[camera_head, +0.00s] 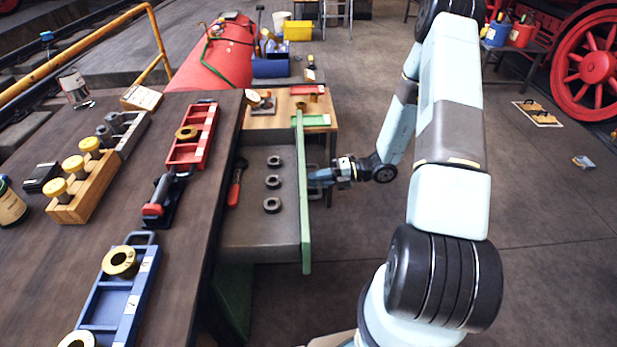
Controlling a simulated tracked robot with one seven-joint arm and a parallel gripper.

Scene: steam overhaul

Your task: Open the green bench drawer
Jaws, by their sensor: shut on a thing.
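The green bench drawer (303,220) stands pulled out from the right side of the dark workbench. Its green front panel is well clear of the bench edge. Its grey floor (252,222) shows, with three dark rings (273,183) in a row and a red-handled tool (235,186) near the bench side. My gripper (315,178) is at the outer face of the green front, shut on the drawer handle (313,168). The fingers are small here, and most of the handle is hidden behind them.
The workbench (195,255) carries a red tray (192,138), a blue tray (115,295) and a wooden block with yellow-topped pieces (82,187). A small wooden table (262,121) stands just beyond the drawer. Open floor (550,220) lies to the right.

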